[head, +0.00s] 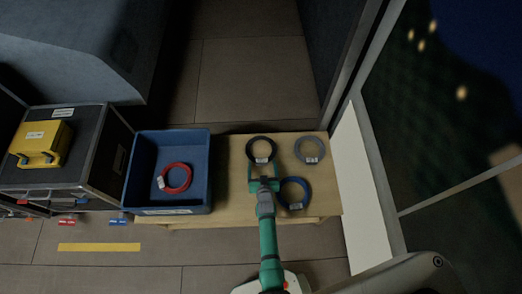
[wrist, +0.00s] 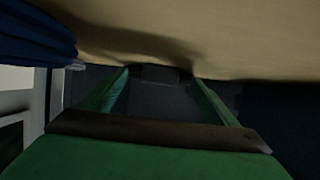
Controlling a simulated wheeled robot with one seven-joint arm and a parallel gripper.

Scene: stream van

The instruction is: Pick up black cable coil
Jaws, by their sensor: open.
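The black cable coil (head: 261,138) lies flat on the wooden table, with a white tag on its near side. My gripper (head: 263,177) is just on the near side of the coil, close to its tag. Its green fingers are spread with nothing visibly held. In the wrist view my gripper (wrist: 160,92) shows two green fingers apart, with a dark area between them. I cannot tell whether the coil is in that dark area, or whether the fingers touch it.
A blue coil (head: 308,193) lies right of my gripper, and a grey coil (head: 298,150) beyond it. A blue bin (head: 208,170) with a red coil (head: 189,177) stands left. A black case (head: 95,150) carries a yellow box (head: 38,142). A pale panel (head: 360,190) borders the table's right.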

